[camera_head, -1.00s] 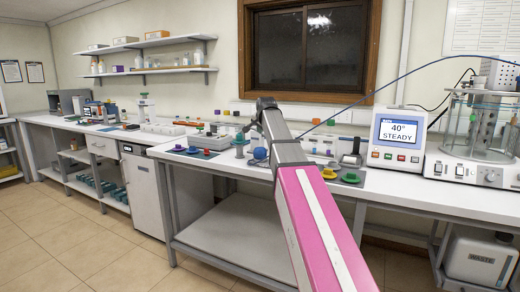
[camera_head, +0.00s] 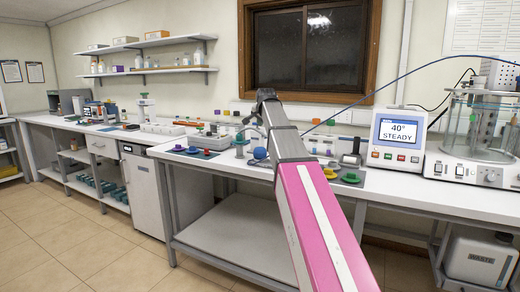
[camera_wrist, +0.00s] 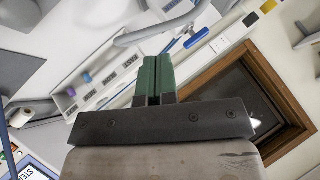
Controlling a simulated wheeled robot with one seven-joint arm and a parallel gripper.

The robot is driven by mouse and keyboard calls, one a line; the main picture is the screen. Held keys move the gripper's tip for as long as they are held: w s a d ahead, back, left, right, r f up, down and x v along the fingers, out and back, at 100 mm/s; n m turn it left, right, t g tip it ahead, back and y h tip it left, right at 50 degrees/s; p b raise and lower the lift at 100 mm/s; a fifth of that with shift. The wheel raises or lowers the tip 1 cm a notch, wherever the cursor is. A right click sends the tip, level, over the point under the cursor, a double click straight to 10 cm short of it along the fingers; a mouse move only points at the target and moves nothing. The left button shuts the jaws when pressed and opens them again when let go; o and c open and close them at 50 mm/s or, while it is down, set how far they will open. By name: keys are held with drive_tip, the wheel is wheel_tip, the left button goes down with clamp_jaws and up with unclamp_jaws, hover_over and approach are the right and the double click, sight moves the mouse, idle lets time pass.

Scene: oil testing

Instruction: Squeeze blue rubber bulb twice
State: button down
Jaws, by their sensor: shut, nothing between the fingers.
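A round blue bulb (camera_head: 259,154) shows in the head view on the long white bench, just left of my pink and grey arm. A blue tube or cable rises from near it toward the right. My gripper shows in the wrist view (camera_wrist: 156,78), with its two green fingers pressed together and nothing between them. In the head view my gripper's fingertips are too small or hidden to make out. The wrist view does not clearly show the bulb. A blue-handled piece (camera_wrist: 196,38) lies beyond the fingers there, and I cannot tell what it is.
A display unit reading 40° STEADY (camera_head: 398,131) stands right of my arm, with a glass bath (camera_head: 479,130) beyond it. Yellow and green pieces (camera_head: 350,178) lie near the bench's front edge. A grey block (camera_head: 207,142) stands left of the bulb.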

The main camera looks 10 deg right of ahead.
sight(261, 148)
idle(0.4)
drive_tip(key=shift+f, duration=4.25)
drive_tip(key=shift+f, duration=0.45)
drive_tip(key=shift+f, duration=0.85)
drive_tip(key=shift+r, duration=1.3)
drive_tip(key=shift+r, duration=0.15)
drive_tip(key=shift+r, duration=2.35)
